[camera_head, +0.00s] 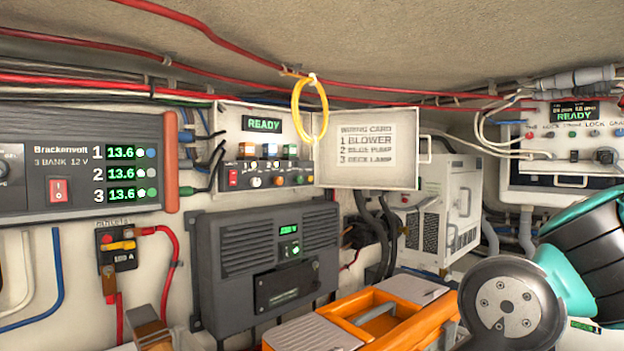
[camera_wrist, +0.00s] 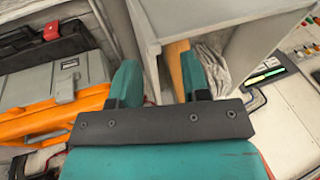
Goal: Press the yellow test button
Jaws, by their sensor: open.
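I cannot pick out a yellow test button for certain in either view. In the head view an open box with a lit READY display (camera_head: 263,125) holds a red switch (camera_head: 233,177) and a row of small knobs, one of them cream-coloured (camera_head: 255,182). A panel with small controls (camera_wrist: 302,50) lies at that view's right edge.
A yellow ring (camera_head: 310,108) hangs from the red cable overhead. The box's open lid carries a wiring card (camera_head: 367,147). A grey heater-like unit (camera_head: 268,260) is on the wall. An orange toolbox (camera_head: 405,325) stands below, near my arm. A charger (camera_head: 85,165) is at left.

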